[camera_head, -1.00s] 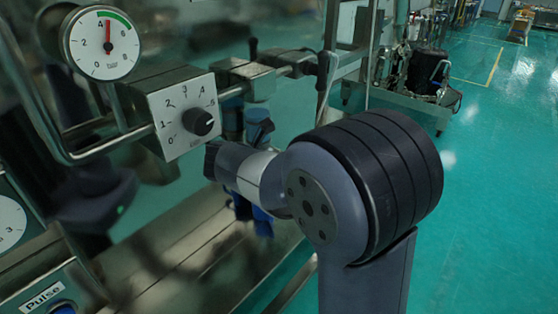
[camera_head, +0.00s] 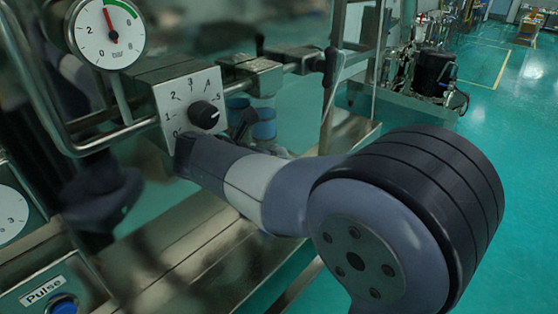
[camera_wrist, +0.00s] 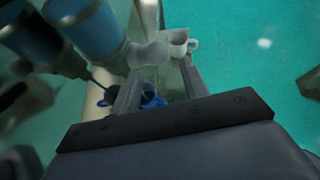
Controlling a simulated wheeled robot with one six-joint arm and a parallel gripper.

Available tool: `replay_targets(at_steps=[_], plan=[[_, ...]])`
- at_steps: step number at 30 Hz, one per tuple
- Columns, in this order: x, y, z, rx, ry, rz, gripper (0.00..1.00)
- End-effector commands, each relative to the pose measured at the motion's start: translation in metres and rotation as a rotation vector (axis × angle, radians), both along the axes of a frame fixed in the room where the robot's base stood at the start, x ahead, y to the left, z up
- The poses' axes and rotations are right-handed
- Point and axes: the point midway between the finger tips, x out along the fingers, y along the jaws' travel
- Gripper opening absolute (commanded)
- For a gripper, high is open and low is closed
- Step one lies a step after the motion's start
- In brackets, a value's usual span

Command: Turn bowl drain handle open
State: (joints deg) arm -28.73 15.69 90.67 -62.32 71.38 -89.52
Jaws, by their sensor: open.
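In the wrist view my gripper (camera_wrist: 160,68) is open, its two grey fingers apart. A pale grey pipe-like fitting (camera_wrist: 150,53) lies just beyond the fingertips; I cannot tell whether they touch it. A blue part (camera_wrist: 151,98) shows between the fingers, farther below, partly hidden by the gripper body. It may be the bowl drain handle, but I cannot tell. Nothing is seen held.
Blue cylinders (camera_wrist: 85,25) stand close on the left in the wrist view. The head view shows a dial box (camera_head: 192,107), a pressure gauge (camera_head: 107,34), a rail and a metal deck (camera_head: 165,255) near my arm. Green floor (camera_head: 515,130) is open at right.

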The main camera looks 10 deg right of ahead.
Motion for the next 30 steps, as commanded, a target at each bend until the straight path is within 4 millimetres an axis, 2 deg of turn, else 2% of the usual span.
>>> replay_targets(at_steps=[6, 20, 23, 30], plan=[[-0.015, 0.018, 0.014, 0.0, -0.001, 0.002, 0.42], [-0.019, 0.023, 0.015, -0.008, -0.005, 0.017, 0.41], [-0.021, 0.032, 0.011, -0.042, -0.03, 0.088, 0.41], [-0.037, 0.081, 0.005, -0.214, -0.149, 0.436, 0.41]])
